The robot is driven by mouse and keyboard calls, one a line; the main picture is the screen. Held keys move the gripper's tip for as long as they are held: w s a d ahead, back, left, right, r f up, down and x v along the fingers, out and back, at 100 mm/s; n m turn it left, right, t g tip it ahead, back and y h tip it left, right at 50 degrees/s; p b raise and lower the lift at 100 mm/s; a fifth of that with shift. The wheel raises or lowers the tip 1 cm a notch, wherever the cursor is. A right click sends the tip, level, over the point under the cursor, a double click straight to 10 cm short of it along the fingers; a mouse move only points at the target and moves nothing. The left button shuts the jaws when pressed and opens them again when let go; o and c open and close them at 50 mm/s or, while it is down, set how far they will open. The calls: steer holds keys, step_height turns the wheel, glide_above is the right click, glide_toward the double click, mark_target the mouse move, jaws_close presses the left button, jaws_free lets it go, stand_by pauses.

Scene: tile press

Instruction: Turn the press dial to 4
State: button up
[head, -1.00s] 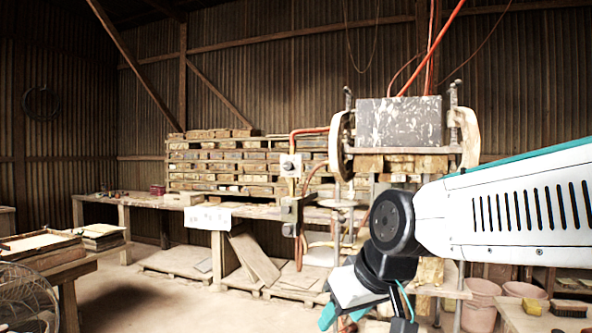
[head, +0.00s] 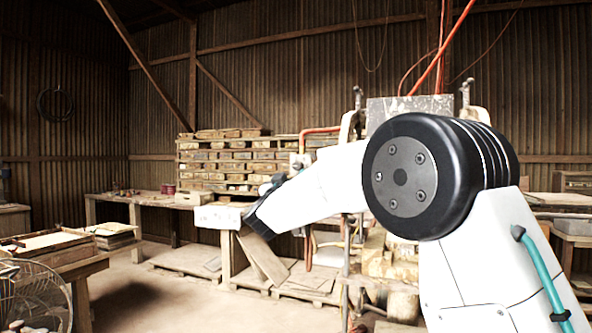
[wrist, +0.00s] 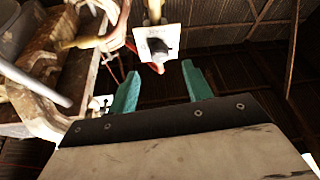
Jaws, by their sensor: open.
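The press dial (wrist: 158,46) shows in the wrist view as a dark knob on a white square plate, just beyond my fingertips and near the top of the picture. Its markings are too small to read, so I cannot tell its setting. My gripper (wrist: 160,69) has two teal fingers spread apart with nothing between them. The dial appears roughly in line with the gap, apart from the fingers. In the head view my arm hides most of the press (head: 410,103), and my fingers are not clear there.
Pipes and the pale, worn press frame (wrist: 40,90) lie close at the left in the wrist view. In the head view a workbench (head: 160,199) stands along the wall with stacked wooden pieces (head: 225,160) behind. A fan (head: 35,298) stands at lower left.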

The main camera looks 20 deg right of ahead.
mark_target(297, 167)
steer(key=x, duration=0.6)
steer(key=shift+w+d+r, duration=0.1)
steer(key=shift+w, duration=0.1)
steer(key=c, duration=1)
steer(key=shift+o, duration=0.2)
